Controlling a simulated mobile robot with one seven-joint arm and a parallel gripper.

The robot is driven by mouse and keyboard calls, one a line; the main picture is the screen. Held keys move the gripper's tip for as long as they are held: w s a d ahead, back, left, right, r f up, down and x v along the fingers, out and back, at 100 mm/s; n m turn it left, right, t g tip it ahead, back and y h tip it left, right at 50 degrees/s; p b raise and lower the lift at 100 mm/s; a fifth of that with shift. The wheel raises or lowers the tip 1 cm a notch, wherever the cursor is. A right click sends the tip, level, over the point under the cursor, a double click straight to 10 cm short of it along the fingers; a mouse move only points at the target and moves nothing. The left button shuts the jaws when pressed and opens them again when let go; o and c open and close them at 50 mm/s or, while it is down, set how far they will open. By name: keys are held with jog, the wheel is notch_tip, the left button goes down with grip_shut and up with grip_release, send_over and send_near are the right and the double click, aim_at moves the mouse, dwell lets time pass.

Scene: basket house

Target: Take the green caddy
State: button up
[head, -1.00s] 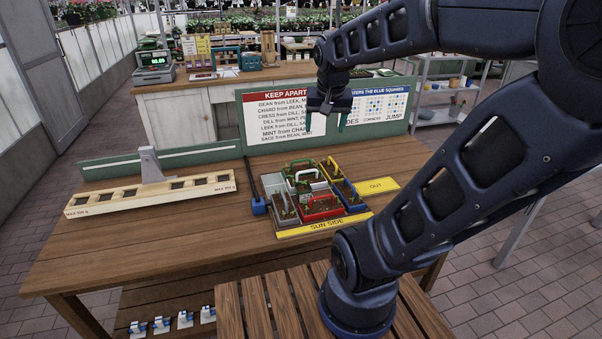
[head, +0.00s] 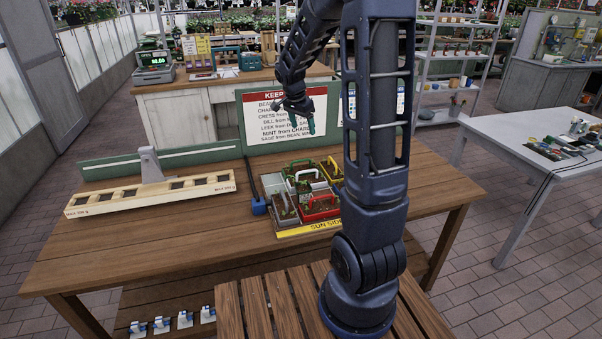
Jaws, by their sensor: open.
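The green caddy (head: 291,167) stands in the back row of the tray on the table, with its green handle upright and small plants in it. A white-handled caddy stands just in front of it and hides part of it. My gripper (head: 298,116) is open and empty. It hangs in the air above and behind the tray, in front of the rules sign, apart from every caddy.
The tray also holds a grey caddy (head: 284,211), a red caddy (head: 320,207) and a yellow caddy (head: 330,168), packed close together. A long wooden balance (head: 150,194) lies further left. The table front is clear.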

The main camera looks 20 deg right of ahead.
aim_at(301, 169)
jog(key=w+f+m, duration=0.2)
jog(key=w+f, duration=0.2)
jog(key=f, duration=0.1)
jog(key=w+f+m+h, duration=0.1)
jog(key=w+f, duration=0.3)
jog(key=f, duration=0.2)
jog(key=w+a+f+m+g, duration=0.1)
jog(key=w+f+m, duration=0.1)
jog(key=w+f, duration=0.2)
jog(key=shift+w+f+m+h, duration=0.15)
jog(key=shift+w+f, duration=0.05)
jog(key=shift+f, duration=0.35)
jog(key=shift+w+f+m+h, duration=0.15)
jog(key=shift+f, duration=0.35)
jog(key=shift+x, duration=5.45)
jog(key=c, duration=0.8)
jog(key=shift+r, duration=0.1)
